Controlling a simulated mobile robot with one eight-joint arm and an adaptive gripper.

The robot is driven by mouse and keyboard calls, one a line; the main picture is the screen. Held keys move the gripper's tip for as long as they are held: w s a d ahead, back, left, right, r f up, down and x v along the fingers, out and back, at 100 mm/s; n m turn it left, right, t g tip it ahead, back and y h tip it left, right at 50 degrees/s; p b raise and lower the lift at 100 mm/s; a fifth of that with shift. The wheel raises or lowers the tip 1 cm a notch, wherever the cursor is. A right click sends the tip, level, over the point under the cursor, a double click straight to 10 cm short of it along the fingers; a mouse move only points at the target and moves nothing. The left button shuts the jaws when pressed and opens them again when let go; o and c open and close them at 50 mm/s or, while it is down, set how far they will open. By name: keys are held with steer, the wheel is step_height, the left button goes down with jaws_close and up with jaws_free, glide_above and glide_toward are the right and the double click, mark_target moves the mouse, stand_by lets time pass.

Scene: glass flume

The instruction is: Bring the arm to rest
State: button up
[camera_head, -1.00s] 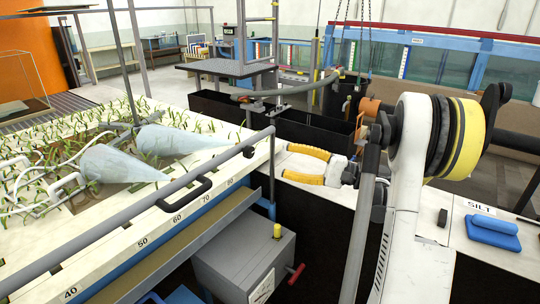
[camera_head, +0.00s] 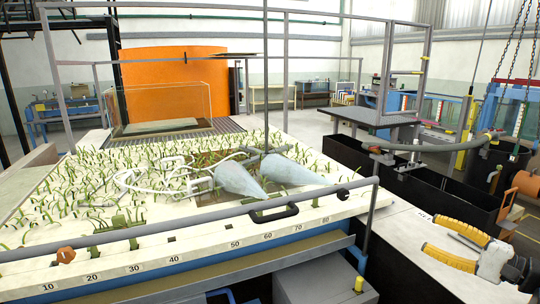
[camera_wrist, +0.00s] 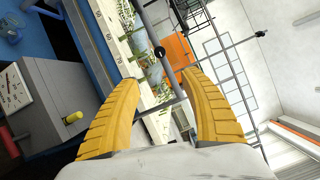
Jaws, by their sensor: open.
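My gripper (camera_head: 458,246) is at the right edge of the head view, beside the right end of the planted bed. Its two yellow fingers are spread apart with nothing between them. In the wrist view the same open gripper (camera_wrist: 168,84) shows its ridged yellow fingers at left and right, with the bed's edge and a grey rail seen beyond the gap. Most of my arm is outside the head view.
The bed (camera_head: 200,232) carries green shoots, white tubing and two pale cones (camera_head: 238,180). A grey rail (camera_head: 190,232) with a black handle (camera_head: 274,215) runs along its front. A grey box (camera_head: 325,280) stands below. Dark tanks (camera_head: 440,185) lie behind my gripper.

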steer(key=a+f+n+g+h, duration=0.2)
steer(key=a+n+g+h, duration=0.3)
steer(key=a, duration=1.5)
steer(key=s+a+f+n+h, duration=0.2)
steer(key=s+n+h, duration=0.1)
steer(key=s, duration=0.6)
steer(key=s+a+f+n+g+h, duration=0.1)
steer(key=s+a+f+n+h, duration=0.1)
steer(key=s, duration=0.6)
steer(key=a+n+h, duration=0.1)
steer(key=n+h, duration=0.1)
steer(key=shift+s+a+n+g, duration=0.3)
steer(key=shift+s+a, duration=0.05)
